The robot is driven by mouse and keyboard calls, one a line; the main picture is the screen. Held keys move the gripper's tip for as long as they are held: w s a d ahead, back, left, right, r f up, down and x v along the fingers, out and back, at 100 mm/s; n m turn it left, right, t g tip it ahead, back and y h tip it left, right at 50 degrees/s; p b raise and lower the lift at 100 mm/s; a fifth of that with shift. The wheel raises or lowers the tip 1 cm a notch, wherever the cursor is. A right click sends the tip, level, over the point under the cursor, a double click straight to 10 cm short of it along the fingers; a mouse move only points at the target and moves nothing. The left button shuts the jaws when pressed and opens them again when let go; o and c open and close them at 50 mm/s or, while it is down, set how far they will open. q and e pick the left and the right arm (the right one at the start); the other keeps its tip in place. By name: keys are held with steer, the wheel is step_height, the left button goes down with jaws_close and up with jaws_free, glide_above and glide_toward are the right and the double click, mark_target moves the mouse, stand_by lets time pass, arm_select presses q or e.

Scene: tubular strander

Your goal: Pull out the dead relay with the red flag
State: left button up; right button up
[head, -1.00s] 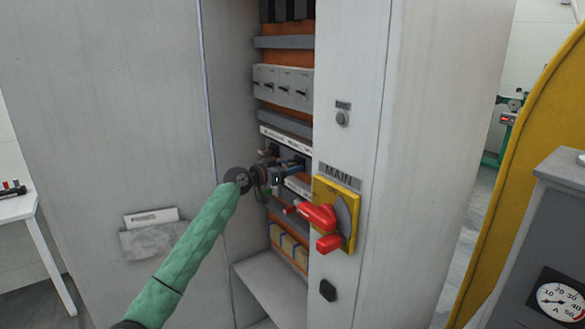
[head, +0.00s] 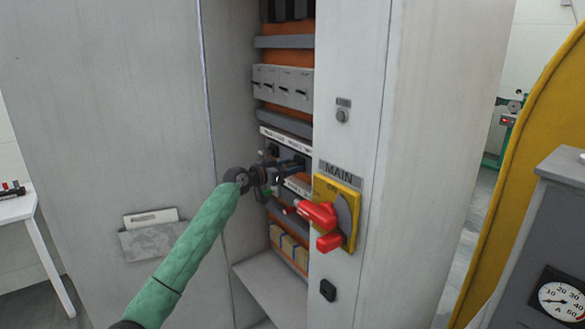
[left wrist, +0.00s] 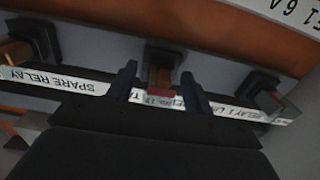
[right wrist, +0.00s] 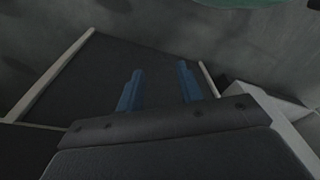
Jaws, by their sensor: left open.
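My left gripper (head: 291,166) reaches into the open cabinet at the relay row. In the left wrist view its two dark fingers (left wrist: 160,86) are open, one on each side of a small dark red piece (left wrist: 160,92), apparently the red flag. It lies in front of the middle relay (left wrist: 162,60), a dark block with a brownish face. Whether the fingers touch the relay cannot be told. A label strip (left wrist: 60,84) reads SPARE RELAY at the left and RELAY 1 at the right; the middle label is partly hidden. My right gripper (right wrist: 160,88) is open and empty.
The red MAIN switch handle (head: 320,216) on its yellow plate stands close to the right of my left gripper. Grey breakers (head: 283,86) sit above the relay row. The cabinet's side walls narrow the opening. A grey gauge box (head: 545,230) is at the right.

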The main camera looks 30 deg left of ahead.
mark_target(285, 168)
arm_select(q)
jaws_close()
steer(key=shift+b+v, duration=0.4)
steer(key=shift+v, duration=0.4)
steer(key=shift+a, duration=0.1)
steer(key=shift+b+v, duration=0.95)
steer(key=shift+v, duration=1.2)
